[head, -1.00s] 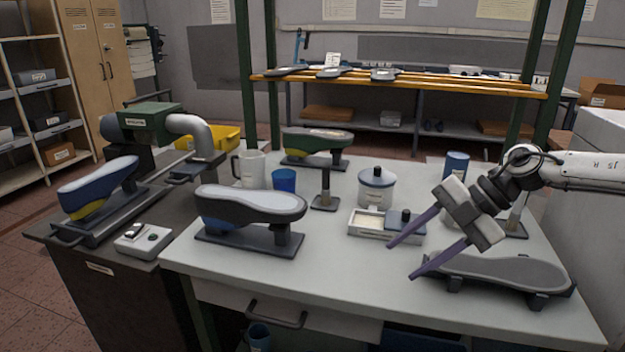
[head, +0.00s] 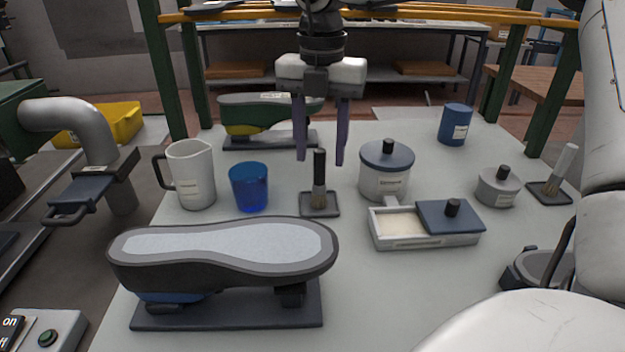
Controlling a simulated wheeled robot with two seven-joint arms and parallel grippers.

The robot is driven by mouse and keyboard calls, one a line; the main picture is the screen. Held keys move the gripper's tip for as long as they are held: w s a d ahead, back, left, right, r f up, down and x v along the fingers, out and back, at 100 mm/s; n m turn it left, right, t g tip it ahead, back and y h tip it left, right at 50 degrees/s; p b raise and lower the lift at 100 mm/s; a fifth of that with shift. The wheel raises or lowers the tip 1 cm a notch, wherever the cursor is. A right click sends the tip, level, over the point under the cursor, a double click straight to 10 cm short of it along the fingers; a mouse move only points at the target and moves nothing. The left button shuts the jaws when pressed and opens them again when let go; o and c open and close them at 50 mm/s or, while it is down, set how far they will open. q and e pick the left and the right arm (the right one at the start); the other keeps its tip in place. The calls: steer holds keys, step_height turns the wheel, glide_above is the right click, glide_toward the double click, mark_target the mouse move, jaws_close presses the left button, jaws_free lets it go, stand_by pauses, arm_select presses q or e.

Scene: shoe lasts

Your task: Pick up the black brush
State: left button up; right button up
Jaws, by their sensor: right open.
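The black brush (head: 319,178) stands upright, bristles down, on a small dark square tray (head: 320,208) in the middle of the table. Its handle is black and its bristles are pale. My right gripper (head: 320,161) points down with its two purple fingers apart. The fingertips are about level in the picture with the top of the brush handle, one to each side of it. I cannot tell how far the fingers are from the handle in depth. Nothing is held. My left gripper is not in view.
A blue cup (head: 249,188) and a white jug (head: 191,175) stand left of the brush. A lidded pot (head: 386,172) and an open box (head: 400,225) are close on its right. A shoe last (head: 225,245) lies in front. A white-handled brush (head: 562,172) stands far right.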

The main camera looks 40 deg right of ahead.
mark_target(319, 183)
step_height(319, 183, down, 8)
steer(key=shift+w+d+r, duration=0.1)
steer(key=shift+w+r, duration=0.05)
steer(key=shift+r, duration=0.05)
jaws_close()
